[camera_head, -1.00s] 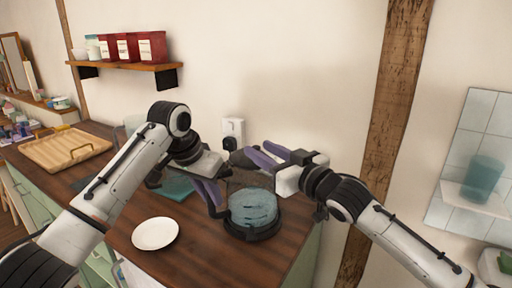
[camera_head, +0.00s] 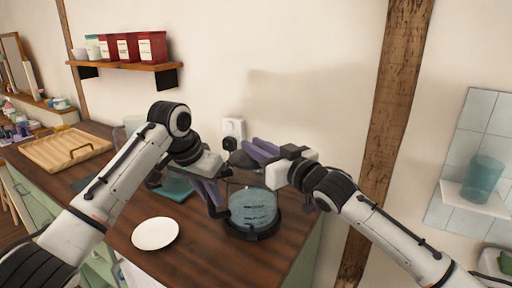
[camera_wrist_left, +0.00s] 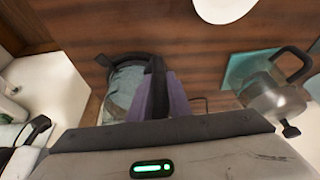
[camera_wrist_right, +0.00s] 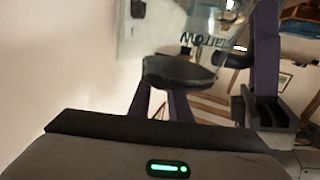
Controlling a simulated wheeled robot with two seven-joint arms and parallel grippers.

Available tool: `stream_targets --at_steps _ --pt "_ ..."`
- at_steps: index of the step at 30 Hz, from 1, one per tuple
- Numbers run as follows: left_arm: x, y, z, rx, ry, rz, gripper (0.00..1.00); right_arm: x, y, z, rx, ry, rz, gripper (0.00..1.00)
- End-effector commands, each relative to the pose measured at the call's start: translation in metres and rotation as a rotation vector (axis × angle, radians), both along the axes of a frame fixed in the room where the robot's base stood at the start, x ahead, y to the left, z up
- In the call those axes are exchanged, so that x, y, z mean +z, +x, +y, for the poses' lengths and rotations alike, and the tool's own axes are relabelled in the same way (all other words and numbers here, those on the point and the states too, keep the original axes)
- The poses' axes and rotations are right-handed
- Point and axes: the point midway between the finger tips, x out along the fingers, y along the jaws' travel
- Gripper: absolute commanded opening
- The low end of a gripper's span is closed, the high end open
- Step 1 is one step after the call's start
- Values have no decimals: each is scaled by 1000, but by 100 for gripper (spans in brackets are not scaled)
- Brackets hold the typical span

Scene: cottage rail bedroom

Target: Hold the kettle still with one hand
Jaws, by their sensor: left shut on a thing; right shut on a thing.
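The glass kettle (camera_head: 252,208) has a black base and stands upright on the wooden counter. It also shows in the left wrist view (camera_wrist_left: 122,88). My left gripper (camera_head: 212,194) is shut on its black handle (camera_wrist_left: 155,75), on the kettle's left side. My right gripper (camera_head: 256,151) is above the kettle, its purple fingers pointing left. It is shut on a dark round lid-like piece (camera_wrist_right: 180,72), partly hidden by the fingers in the head view. In the right wrist view, clear glass with dark lettering (camera_wrist_right: 205,35) shows beside this piece.
A white plate (camera_head: 155,233) lies left of the kettle. A teal mat (camera_head: 178,189) and a second pot with a black handle (camera_wrist_left: 272,97) are behind the left arm. A wooden board (camera_head: 63,150) is at far left. A wall socket (camera_head: 234,127) is behind the grippers.

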Motion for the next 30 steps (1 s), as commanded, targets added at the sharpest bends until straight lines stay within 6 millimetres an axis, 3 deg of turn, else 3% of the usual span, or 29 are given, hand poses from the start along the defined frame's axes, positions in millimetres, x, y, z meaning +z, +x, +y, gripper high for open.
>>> stream_targets --at_steps 11,30 --pt "2 1 -1 1 -4 -3 0 8 -2 3 2 -87 -41 0" --pt "2 1 0 2 -4 -3 0 39 -14 31 7 -606 -269 0"
